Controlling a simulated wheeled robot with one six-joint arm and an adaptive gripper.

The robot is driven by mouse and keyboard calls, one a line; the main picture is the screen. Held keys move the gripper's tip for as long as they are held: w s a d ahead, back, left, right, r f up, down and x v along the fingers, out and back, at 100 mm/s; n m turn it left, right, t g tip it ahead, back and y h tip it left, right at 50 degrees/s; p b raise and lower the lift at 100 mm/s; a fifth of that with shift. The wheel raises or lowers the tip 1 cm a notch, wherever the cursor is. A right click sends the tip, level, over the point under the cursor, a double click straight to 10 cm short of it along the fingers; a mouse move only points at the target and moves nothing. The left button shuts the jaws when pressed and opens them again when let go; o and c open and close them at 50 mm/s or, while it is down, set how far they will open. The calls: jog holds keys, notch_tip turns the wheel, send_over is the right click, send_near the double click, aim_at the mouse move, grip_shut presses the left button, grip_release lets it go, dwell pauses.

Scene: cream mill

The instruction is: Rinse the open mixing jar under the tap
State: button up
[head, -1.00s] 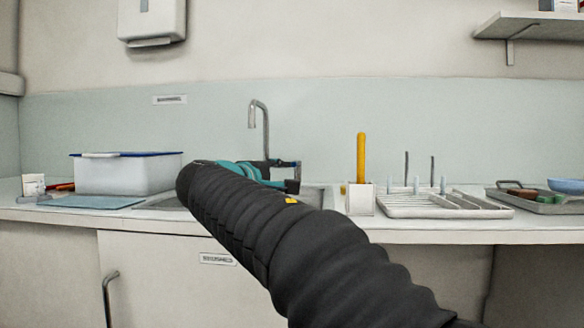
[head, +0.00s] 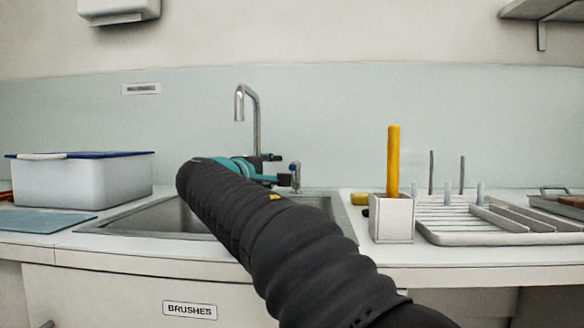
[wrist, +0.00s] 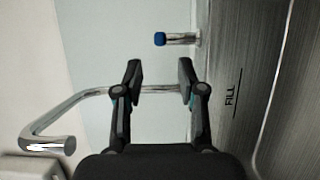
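No mixing jar shows in either view. The chrome tap (head: 256,125) rises behind the sink (head: 135,215), its spout bent over to the left. In the wrist view the tap (wrist: 85,98) lies sideways behind my fingers. A short chrome fitting with a blue end (wrist: 180,39) stands beyond the fingertips; it also shows right of the tap (head: 295,172) in the head view. My gripper (wrist: 160,72) is open and empty, with the tap's stem seen between its fingers. My arm hides much of the basin in the head view. The sink wall bears the word FILL (wrist: 231,93).
A white tub with a blue lid (head: 85,182) and a blue mat (head: 40,221) are left of the sink. A white holder (head: 391,220) with a yellow-handled brush (head: 393,160) and a drying rack (head: 480,235) are on the right. A cupboard labelled BRUSHES (head: 120,295) is below.

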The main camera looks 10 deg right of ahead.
aim_at(293, 167)
jog(key=p+x, duration=0.1)
jog(key=x, duration=0.9)
jog(key=shift+w+d, duration=0.1)
jog(key=shift+w, duration=0.05)
grip_shut()
